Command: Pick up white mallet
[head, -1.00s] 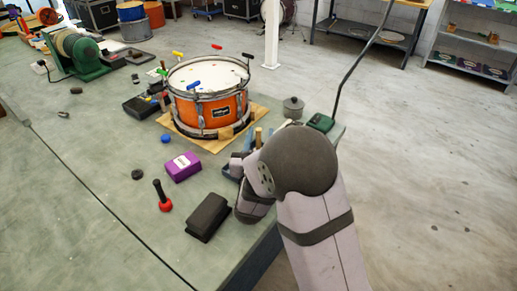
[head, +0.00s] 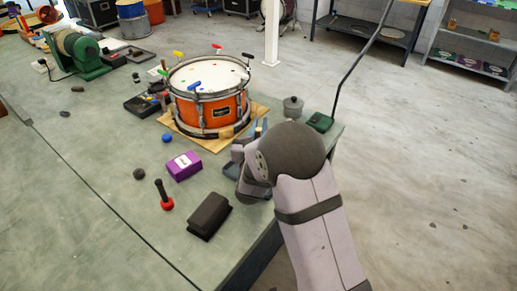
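I cannot make out a white mallet for certain in the head view. My gripper (head: 240,150) is at the bench's right side, just in front of the drum, mostly hidden behind my own grey wrist. Its fingers are not clear, so I cannot tell whether it is open or holds anything. A blue-grey tray or holder (head: 232,168) shows partly beside and under it, with small upright blue and tan pieces behind the wrist. An orange snare drum (head: 212,114) stands on a tan board, with several coloured T-shaped pieces around its rim and on its head.
In front of my arm lie a black block (head: 209,215), a red-based black-handled tool (head: 164,196) and a purple box (head: 184,166). A grey lidded pot (head: 292,107) and a green box (head: 320,122) stand near the right edge.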

